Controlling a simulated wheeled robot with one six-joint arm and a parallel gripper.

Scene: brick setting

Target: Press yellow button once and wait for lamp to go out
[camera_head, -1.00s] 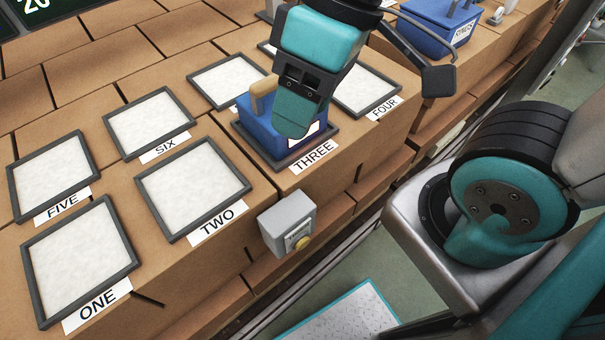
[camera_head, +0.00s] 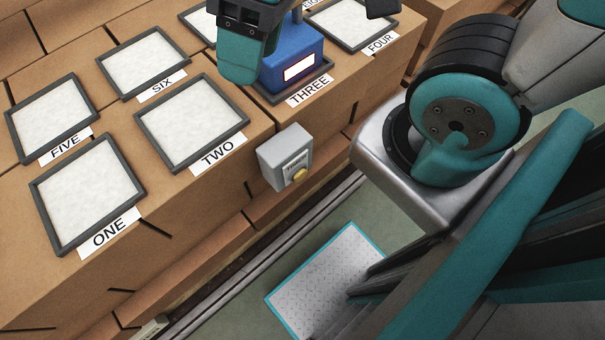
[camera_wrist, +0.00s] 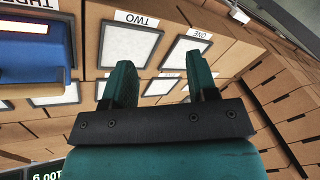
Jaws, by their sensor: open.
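The yellow button (camera_head: 300,175) sits on the front of a grey box (camera_head: 283,155) fixed to the side of the brick bench, below the TWO and THREE labels. A blue block (camera_head: 292,62) with a lit, whitish lamp panel (camera_head: 299,67) stands on the pad labelled THREE. It also shows upside down at the left of the wrist view (camera_wrist: 35,50). My gripper (camera_wrist: 160,80) is open and empty in the wrist view. In the head view it is at the top, left of the blue block and above the bench, apart from the button. The button is not in the wrist view.
White framed pads labelled ONE (camera_head: 88,195), TWO (camera_head: 192,122), FIVE (camera_head: 52,118), SIX (camera_head: 143,62) and FOUR (camera_head: 352,22) lie on the brick bench. A metal floor plate (camera_head: 325,282) lies below. The space in front of the button looks clear.

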